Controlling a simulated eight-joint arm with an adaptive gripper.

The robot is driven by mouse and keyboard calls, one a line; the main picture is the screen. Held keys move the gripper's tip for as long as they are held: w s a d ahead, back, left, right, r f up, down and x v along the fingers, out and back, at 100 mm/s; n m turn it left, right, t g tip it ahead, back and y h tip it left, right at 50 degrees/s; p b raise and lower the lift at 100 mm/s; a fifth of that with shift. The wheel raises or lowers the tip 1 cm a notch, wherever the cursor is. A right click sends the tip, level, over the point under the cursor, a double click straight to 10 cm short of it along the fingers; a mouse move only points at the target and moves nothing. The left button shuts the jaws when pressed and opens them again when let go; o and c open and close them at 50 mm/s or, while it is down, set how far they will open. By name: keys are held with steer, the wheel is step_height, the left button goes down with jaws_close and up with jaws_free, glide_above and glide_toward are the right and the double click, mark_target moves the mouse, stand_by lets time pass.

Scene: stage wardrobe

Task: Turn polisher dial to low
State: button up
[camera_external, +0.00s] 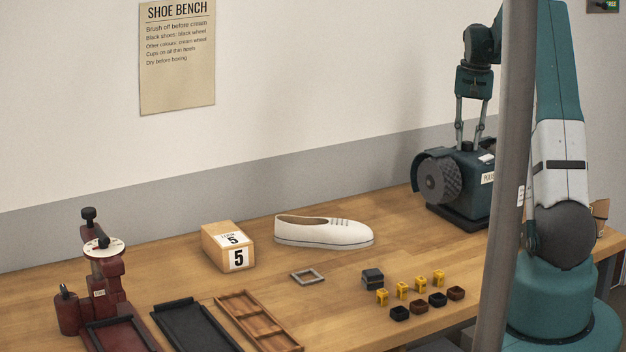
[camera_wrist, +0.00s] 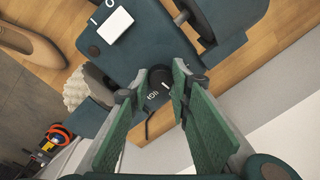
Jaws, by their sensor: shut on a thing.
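The polisher (camera_external: 462,165) is a dark teal machine with a bristly grey wheel on its left side, standing at the back right of the bench. My gripper (camera_external: 469,143) points down onto its top. In the wrist view, the polisher top (camera_wrist: 150,45) fills the upper middle. My gripper's two green-padded fingers (camera_wrist: 160,80) are shut on the small dark dial (camera_wrist: 166,85). A white pointer line and part of some white lettering show between the fingers. The fingers hide much of the dial and its scale, so I cannot tell its setting.
A white shoe (camera_external: 325,231), a box marked 5 (camera_external: 229,246), small yellow and dark blocks (camera_external: 402,290), trays (camera_external: 195,325) and a red device with a round scale (camera_external: 103,247) stand on the bench. A grey post (camera_external: 503,180) crosses the outside view.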

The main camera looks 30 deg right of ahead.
steer(key=n+b, duration=0.2)
steer(key=n, duration=0.2)
steer(key=shift+n, duration=0.4)
steer(key=shift+w+n+b, duration=0.1)
steer(key=shift+n+b, duration=0.8)
steer(key=shift+n, duration=1.3)
steer(key=o, duration=0.9)
steer(key=shift+r, duration=0.2)
steer(key=r, duration=1.1)
steer(key=shift+d+r, duration=0.3)
steer(key=shift+r, duration=0.05)
